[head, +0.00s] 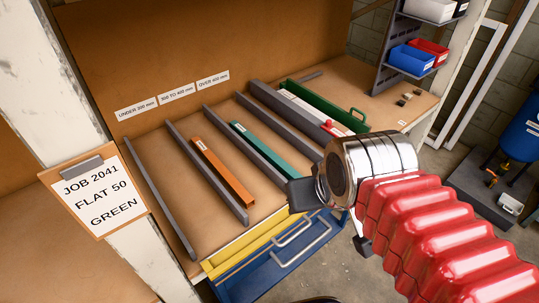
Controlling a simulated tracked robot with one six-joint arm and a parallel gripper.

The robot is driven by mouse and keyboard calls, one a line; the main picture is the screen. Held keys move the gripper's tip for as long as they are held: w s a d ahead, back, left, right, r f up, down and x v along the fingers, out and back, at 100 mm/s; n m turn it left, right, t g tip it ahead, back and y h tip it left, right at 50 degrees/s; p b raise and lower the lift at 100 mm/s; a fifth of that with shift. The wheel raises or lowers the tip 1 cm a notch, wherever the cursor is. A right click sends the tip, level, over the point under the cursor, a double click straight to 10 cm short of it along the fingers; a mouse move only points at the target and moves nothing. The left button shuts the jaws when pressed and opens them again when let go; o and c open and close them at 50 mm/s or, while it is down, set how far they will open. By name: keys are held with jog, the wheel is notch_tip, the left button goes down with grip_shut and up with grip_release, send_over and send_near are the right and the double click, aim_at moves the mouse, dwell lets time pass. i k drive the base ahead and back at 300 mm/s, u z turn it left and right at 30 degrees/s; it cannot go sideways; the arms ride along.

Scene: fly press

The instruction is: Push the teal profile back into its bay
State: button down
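The teal profile (262,147) lies lengthwise on the brown shelf, between two grey dividers (240,143) (285,133). Its near end reaches toward the shelf's front, where the dark finger part of my gripper (304,194) sits close in front of it. I cannot tell whether they touch. The wrist and red-sleeved arm come in from the right. The finger gap is not clear from this angle.
An orange profile (222,171) lies in the bay to the left. A green holder (325,106) and a white piece with a red knob (328,125) lie right. Yellow (243,249) and blue (270,279) fronts with handles are below. A job card (95,198) hangs left.

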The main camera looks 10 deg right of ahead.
aim_at(275, 160)
jog(key=u, duration=0.15)
jog(key=k, duration=0.55)
jog(key=u, duration=0.65)
jog(key=k, duration=0.75)
jog(key=u, duration=0.3)
jog(key=i, duration=0.65)
jog(key=z, duration=0.25)
